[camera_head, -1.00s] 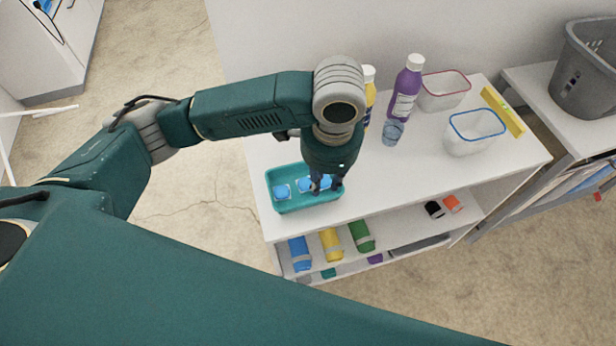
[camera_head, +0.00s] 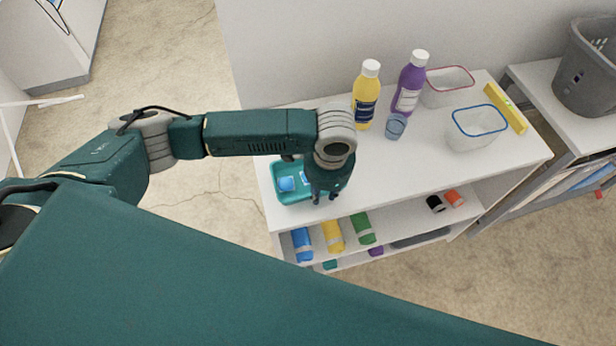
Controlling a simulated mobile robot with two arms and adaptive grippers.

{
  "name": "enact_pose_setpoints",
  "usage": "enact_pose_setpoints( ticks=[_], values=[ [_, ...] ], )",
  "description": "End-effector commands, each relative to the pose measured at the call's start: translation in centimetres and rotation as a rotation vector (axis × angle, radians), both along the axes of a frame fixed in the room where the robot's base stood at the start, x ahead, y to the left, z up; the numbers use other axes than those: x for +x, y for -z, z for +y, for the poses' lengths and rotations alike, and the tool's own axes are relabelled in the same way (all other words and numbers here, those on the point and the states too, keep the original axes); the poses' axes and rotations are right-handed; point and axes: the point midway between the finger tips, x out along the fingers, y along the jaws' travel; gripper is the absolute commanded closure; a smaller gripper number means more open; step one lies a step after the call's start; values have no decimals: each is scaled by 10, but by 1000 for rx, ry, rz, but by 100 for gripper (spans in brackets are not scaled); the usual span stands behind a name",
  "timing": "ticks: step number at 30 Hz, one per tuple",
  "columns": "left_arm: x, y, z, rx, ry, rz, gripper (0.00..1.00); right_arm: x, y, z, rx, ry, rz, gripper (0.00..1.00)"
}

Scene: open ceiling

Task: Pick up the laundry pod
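The teal tray (camera_head: 291,197) stands at the left end of the white shelf top. A blue laundry pod (camera_head: 286,184) lies in its left part, and part of another blue pod (camera_head: 304,177) shows beside my gripper. The tray's right part is hidden behind my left arm. My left gripper (camera_head: 324,200) points down at the tray's front right side. Its dark fingertips show close together, but I cannot see whether anything is between them. My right gripper is not in view.
A yellow bottle (camera_head: 366,97), a purple bottle (camera_head: 409,85) and a small blue cup (camera_head: 395,127) stand behind on the shelf top (camera_head: 430,165). Two clear bins stand at the back right (camera_head: 476,128). Rolled cloths (camera_head: 333,236) lie on the lower shelf.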

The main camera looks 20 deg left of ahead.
Motion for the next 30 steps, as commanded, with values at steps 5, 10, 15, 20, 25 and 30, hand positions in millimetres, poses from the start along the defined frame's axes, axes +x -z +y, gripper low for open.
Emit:
enact_pose_setpoints(
  ticks=[5,10,15,20,25,30],
  values=[
    [0,0,0,0,0,0,88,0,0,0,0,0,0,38],
    [0,0,0,-1,0,-1,100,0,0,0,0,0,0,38],
    [0,-1,0,-1,0,-1,100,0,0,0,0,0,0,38],
    [1,-3,-1,-1,0,-2,100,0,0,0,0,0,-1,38],
    [1,-17,-1,-2,0,-3,100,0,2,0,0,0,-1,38],
    [2,-50,-1,-5,0,-6,100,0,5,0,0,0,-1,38]
  ],
)
